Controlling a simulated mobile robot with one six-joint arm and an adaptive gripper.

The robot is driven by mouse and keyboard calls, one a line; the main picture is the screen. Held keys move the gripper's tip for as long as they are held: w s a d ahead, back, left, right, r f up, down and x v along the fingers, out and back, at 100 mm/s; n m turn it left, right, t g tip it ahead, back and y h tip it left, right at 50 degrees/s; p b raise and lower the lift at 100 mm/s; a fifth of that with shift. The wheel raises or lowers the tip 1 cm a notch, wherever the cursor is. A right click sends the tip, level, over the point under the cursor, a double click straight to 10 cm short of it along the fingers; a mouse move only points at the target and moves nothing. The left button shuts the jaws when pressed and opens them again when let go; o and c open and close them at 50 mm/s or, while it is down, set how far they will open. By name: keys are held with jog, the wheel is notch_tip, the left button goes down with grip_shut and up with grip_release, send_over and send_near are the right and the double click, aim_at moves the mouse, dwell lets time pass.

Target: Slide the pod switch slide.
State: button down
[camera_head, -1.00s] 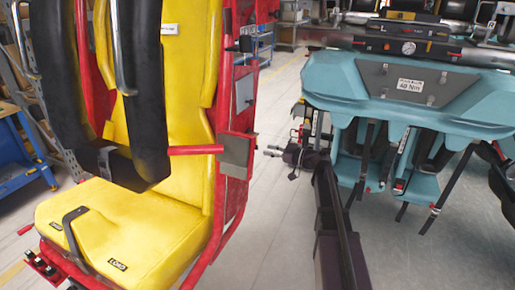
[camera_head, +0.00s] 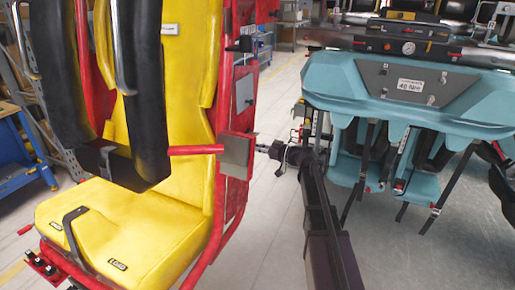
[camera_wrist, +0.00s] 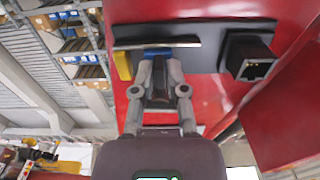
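A grey switch plate (camera_head: 237,154) is fixed to the side of the red seat frame, and the wrist view shows its underside with a blue piece (camera_wrist: 157,52) and a yellow piece (camera_wrist: 123,65). I cannot tell for sure which part is the pod switch slide. My gripper (camera_head: 261,148) is right beside the plate on its right side. In the wrist view my fingertips (camera_wrist: 160,68) are close together at the blue piece, under the plate's edge. Whether they touch or grip it is unclear.
A black socket (camera_wrist: 246,57) is on the same grey mount, right of my fingers. The yellow seat (camera_head: 120,230) is at left, its red frame (camera_head: 240,100) beside my gripper.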

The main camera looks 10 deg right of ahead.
jog(key=s+a, duration=0.2)
jog(key=shift+s, duration=0.3)
dwell(0.3)
jog(key=c, duration=0.8)
grip_release()
jog(key=shift+s, duration=0.1)
jog(key=shift+o, duration=0.2)
